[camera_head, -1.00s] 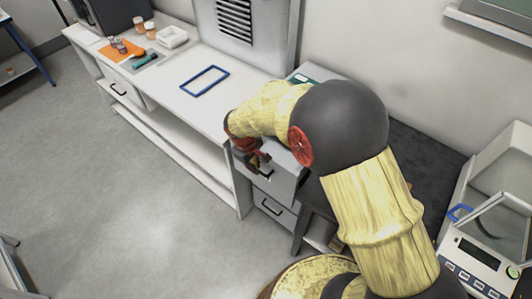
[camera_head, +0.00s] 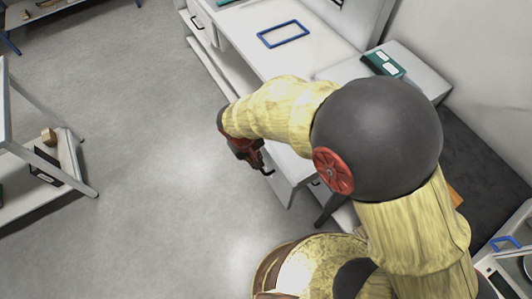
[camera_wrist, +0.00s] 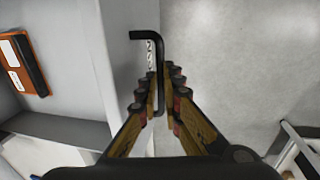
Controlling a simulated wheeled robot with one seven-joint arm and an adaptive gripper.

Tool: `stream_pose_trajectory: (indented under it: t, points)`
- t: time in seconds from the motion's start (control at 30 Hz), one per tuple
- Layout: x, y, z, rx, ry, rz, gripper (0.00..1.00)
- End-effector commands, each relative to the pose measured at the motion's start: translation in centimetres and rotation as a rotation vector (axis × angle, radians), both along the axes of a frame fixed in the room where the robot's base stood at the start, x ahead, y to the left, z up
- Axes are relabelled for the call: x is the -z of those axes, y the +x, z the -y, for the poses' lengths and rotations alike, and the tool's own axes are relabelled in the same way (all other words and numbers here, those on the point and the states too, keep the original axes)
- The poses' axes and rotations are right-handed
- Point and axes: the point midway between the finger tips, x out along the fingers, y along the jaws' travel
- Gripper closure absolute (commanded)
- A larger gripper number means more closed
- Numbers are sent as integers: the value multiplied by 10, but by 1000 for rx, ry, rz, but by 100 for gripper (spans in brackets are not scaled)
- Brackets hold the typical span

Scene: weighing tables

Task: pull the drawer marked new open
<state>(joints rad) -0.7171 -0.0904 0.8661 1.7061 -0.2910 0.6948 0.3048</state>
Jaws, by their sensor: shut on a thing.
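My gripper (camera_head: 262,167) is shut on the black bar handle (camera_wrist: 147,35) of a pale drawer, with a finger on each side of the bar. In the head view the drawer front (camera_head: 281,188) stands out from the grey cabinet, partly hidden by my arm. In the wrist view the drawer's front wall (camera_wrist: 88,60) runs beside the handle. Left of it the drawer's inside is exposed, with an orange and black item (camera_wrist: 22,62) with white labels in it. A small marking (camera_wrist: 150,58) by the handle is too oblique to read.
A white counter (camera_head: 240,30) with a blue frame (camera_head: 283,34) lies beyond my arm. A green item (camera_head: 384,64) lies on the cabinet top. At the left stands a shelf unit (camera_head: 75,180) with things on it. The grey floor (camera_head: 160,140) between is clear.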

Motion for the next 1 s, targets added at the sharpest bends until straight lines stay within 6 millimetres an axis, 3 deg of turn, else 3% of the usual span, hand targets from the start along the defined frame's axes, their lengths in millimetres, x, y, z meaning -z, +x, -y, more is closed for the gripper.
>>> stream_pose_trajectory:
  t: [0.5, 0.53, 0.8, 1.0]
  points:
    - [2, -5, -6, 0, -1, -2, 100]
    - [2, -5, -6, 0, -1, -2, 92]
    - [1, -5, -6, 0, -1, -1, 76]
    - [1, -5, -6, 0, -1, -1, 73]
